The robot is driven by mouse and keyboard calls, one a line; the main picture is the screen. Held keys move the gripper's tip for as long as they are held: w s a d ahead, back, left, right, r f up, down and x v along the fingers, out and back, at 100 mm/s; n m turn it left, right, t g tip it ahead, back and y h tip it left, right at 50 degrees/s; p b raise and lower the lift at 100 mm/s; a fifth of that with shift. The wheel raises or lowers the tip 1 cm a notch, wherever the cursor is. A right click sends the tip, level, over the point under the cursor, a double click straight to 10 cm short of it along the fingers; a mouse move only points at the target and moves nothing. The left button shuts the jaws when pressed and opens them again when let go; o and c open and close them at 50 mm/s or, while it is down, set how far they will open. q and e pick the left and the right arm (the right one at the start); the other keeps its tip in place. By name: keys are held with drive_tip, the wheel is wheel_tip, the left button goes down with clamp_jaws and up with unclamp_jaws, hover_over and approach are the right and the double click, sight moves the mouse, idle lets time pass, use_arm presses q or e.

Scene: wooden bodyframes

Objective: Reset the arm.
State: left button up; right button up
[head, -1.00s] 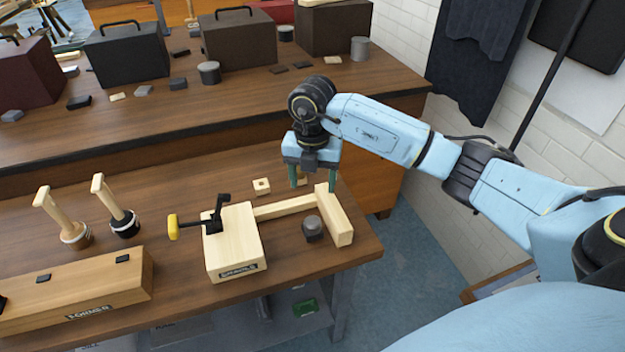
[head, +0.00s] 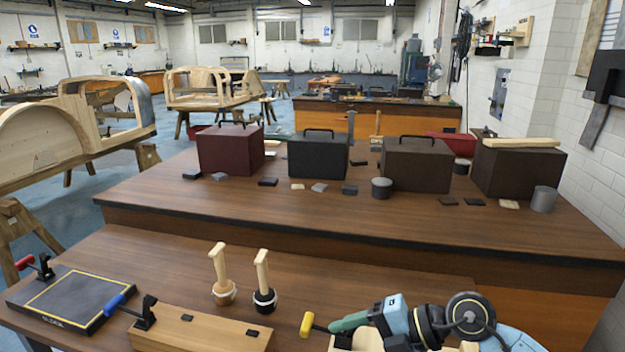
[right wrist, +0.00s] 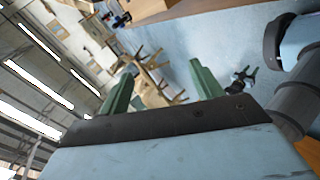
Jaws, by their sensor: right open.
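My right arm shows at the bottom right of the head view, folded low near the front bench. My right gripper (head: 350,322) points left there, its green fingers above the pale wooden block with the yellow-handled clamp (head: 308,325). In the right wrist view the two green fingers (right wrist: 162,88) stand wide apart with nothing between them. My left gripper is not seen in the head view.
The front bench (head: 150,260) holds a dark clamp board (head: 70,298), a long wooden box (head: 195,330) and two wooden-handled tools (head: 222,275). The rear bench (head: 320,212) carries several dark cases (head: 318,155). Wooden car frames (head: 100,115) stand back left.

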drive_tip(key=a+r+m+t+y, duration=0.2)
drive_tip(key=a+r+t+y, duration=0.25)
drive_tip(key=r, duration=0.25)
drive_tip(key=d+r+m+t+h, duration=0.2)
drive_tip(key=d+r+m+t, duration=0.35)
drive_tip(key=m+t, duration=0.45)
drive_tip(key=s+d+f+m+g+h, duration=0.2)
drive_tip(key=s+d+f+m+h, duration=0.1)
drive_tip(key=d+f+m+h, duration=1.2)
drive_tip(key=s+a+f+g, duration=0.1)
drive_tip(key=s+f+g, duration=0.3)
drive_tip(key=s, duration=0.3)
drive_tip(key=s+f+m+g, duration=0.1)
drive_tip(key=s+f+g, duration=0.25)
drive_tip(key=s, duration=0.35)
drive_tip(key=s+a+f+g, duration=0.1)
drive_tip(key=s+f+g, duration=0.25)
drive_tip(key=s, duration=0.35)
wheel_tip(320, 180, down, 24)
drive_tip(key=g, duration=0.2)
drive_tip(key=s+d+f+b, duration=0.1)
drive_tip(key=s+d+f, duration=0.2)
drive_tip(key=s+f, duration=1.3)
drive_tip(key=shift+s+d+f+g+y, duration=0.15)
drive_tip(key=shift+s+g+y, duration=0.2)
drive_tip(key=shift+s, duration=0.35)
